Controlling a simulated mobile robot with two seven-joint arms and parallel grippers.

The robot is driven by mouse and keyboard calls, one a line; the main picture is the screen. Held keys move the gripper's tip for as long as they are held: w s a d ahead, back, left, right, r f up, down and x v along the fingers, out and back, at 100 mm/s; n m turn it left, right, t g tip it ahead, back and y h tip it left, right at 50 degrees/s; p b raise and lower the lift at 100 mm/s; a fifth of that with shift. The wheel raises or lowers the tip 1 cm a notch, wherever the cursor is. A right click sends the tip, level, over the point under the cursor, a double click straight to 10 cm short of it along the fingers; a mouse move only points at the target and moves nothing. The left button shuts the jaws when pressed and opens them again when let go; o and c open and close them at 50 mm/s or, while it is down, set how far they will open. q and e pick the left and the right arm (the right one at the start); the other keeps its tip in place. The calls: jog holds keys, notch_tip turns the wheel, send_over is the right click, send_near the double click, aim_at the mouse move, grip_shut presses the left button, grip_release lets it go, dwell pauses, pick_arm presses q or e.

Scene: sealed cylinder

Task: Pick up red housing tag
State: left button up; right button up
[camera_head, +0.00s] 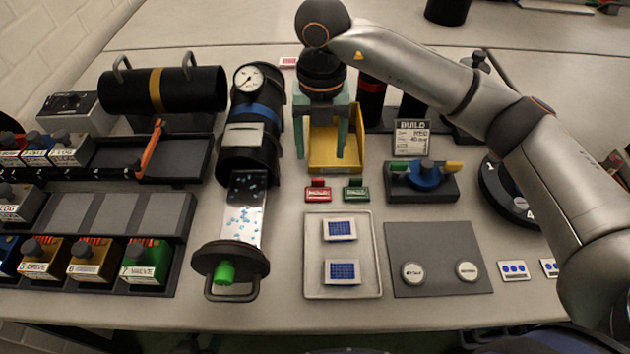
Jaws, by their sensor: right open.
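A small red tag (318,191) with a raised grip and a pale label stands on the table near the middle. A similar green tag (356,191) stands just to its right. My right gripper (325,153) reaches down from the top, with its two greenish fingers apart and nothing seen between them. It is in front of or over the yellow tray, beyond the red tag in the picture and apart from it. My left gripper is out of view.
A yellow tray (335,167) sits behind the tags. A glass-and-black cylinder (246,215) lies to the left. A pale tray (315,284) with two blue-patterned pieces is in front, beside a grey mat (440,240). A blue rotary fixture (424,177) stands to the right.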

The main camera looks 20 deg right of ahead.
send_over(318, 181)
jog(key=s, duration=0.2)
jog(key=f, duration=0.5)
jog(key=shift+w+a, duration=0.1)
jog(key=shift+w, duration=0.1)
jog(key=shift+w+f, duration=0.3)
jog(key=shift+f, duration=0.6)
jog(key=shift+w+f, duration=0.25)
jog(key=shift+f, duration=0.65)
jog(key=shift+w+f, duration=0.3)
jog(key=shift+f, duration=0.6)
jog(key=shift+c, duration=0.2)
grip_shut()
